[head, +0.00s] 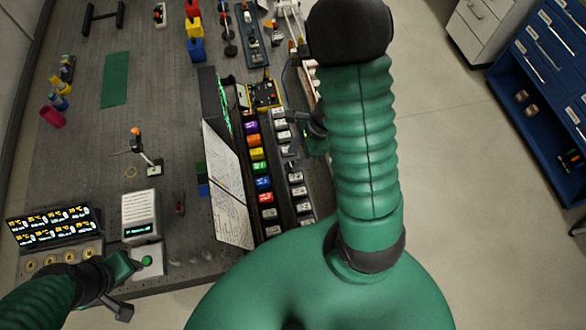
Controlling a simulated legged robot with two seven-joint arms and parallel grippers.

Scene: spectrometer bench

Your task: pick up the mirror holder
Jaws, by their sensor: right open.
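I cannot tell for certain which piece is the mirror holder. A small post-mounted holder (147,157) with an orange top and a pale base stands alone on the bench at centre left. My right gripper (305,122) is open over the right side of the bench, beside the rows of labelled blocks, partly hidden by my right arm. No held thing shows in it. My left gripper (122,306) is low at the left, by the bench's front edge; its fingers are too unclear to read. Both grippers are apart from the post-mounted holder.
Labelled coloured and white blocks (263,183) stand in rows by a leaning chart panel (225,185). A lit display unit (52,226) and a white meter (140,215) stand front left. A green mat (115,80) lies farther back. Blue drawers (545,65) stand right, across clear floor.

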